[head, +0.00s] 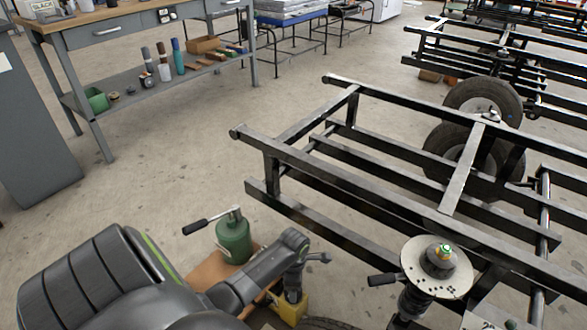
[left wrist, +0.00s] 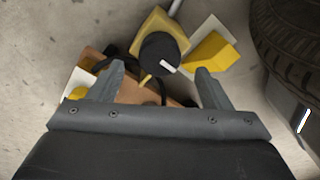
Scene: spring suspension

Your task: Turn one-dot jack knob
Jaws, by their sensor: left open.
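A black round knob (left wrist: 160,54) with a short white mark on it sits on a yellow part (left wrist: 155,22) in the left wrist view. I cannot make out dots on it. My left gripper (left wrist: 160,70) is open, its two fingers on either side of the knob's near edge; whether they touch it is unclear. In the head view my left gripper (head: 292,280) points down over a yellow block (head: 292,310), and my arm hides most of the knob area. A green bottle-shaped jack (head: 233,240) with a black-handled lever stands just behind my arm. My right gripper is not in view.
A dark metal frame (head: 340,180) with wheels fills the right. A round plate (head: 437,284) on a spring strut stands at the lower right. A brown board (left wrist: 130,92) lies under the knob; a tyre (left wrist: 285,45) is at right. A workbench (head: 110,15) stands behind. Floor is clear between.

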